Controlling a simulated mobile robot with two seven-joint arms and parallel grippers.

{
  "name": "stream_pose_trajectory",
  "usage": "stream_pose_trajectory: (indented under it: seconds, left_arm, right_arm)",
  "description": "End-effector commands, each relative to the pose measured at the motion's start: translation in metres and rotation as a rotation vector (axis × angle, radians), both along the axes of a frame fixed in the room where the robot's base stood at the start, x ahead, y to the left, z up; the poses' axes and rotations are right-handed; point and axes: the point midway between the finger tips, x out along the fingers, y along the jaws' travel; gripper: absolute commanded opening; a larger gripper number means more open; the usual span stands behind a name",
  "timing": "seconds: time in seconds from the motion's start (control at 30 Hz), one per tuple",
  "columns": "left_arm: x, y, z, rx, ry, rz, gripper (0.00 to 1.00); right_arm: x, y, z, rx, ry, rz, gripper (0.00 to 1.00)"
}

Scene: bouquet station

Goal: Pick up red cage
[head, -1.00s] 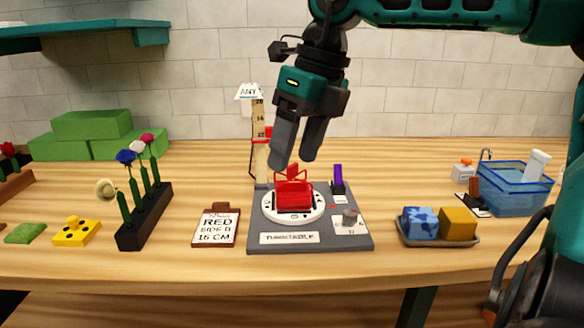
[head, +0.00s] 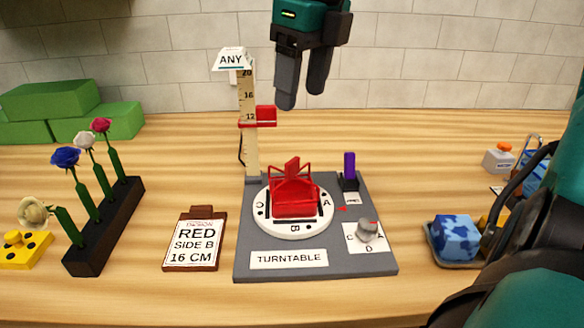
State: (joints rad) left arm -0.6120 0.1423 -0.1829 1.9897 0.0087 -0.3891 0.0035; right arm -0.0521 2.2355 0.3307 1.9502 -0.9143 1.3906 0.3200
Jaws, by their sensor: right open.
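The red cage (head: 294,197) stands on the round white dial (head: 290,229) of the grey turntable board (head: 250,240). It is an open red frame with a raised piece on top. My right gripper (head: 302,104) hangs above and behind the cage, fingers pointing down, apart and empty. It does not touch the cage. Letters A, B and C show on the dial, with B toward the front. My left gripper does not show.
A ruler post (head: 249,140) with a red slider (head: 262,116) stands behind the cage. A clipboard card (head: 195,240) reads "RED SIDE B 16 CM". A flower rack (head: 105,225) is at left. A blue sponge (head: 455,237) sits at right. A purple marker (head: 348,168) stands beside the dial.

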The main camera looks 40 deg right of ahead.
Motion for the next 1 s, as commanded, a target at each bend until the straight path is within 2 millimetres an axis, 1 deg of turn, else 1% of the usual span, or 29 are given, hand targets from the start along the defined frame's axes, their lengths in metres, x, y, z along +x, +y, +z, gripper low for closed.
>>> stream_pose_trajectory:
  seconds: [0.2,0.3,0.4,0.57,0.8,0.9,1.0]
  left_arm:
    - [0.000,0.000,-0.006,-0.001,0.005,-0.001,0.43]
    - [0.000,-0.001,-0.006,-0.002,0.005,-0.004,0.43]
    - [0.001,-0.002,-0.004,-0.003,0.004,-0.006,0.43]
    - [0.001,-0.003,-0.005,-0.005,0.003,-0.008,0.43]
    - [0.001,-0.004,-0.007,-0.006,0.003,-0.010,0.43]
    - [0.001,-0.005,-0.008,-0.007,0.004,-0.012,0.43]
    - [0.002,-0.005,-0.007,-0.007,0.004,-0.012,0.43]
  right_arm:
    - [0.005,0.001,-0.041,0.003,0.007,0.002,0.64]
    - [0.007,0.002,-0.057,0.002,0.005,0.001,0.64]
    - [0.009,0.002,-0.068,0.002,0.004,0.000,0.64]
    - [0.010,0.002,-0.079,0.002,0.005,-0.001,0.64]
    - [0.013,0.001,-0.114,0.003,0.007,0.001,0.64]
    - [0.014,0.002,-0.123,0.002,0.004,0.000,0.64]
    - [0.015,0.002,-0.125,0.003,0.002,0.000,0.64]
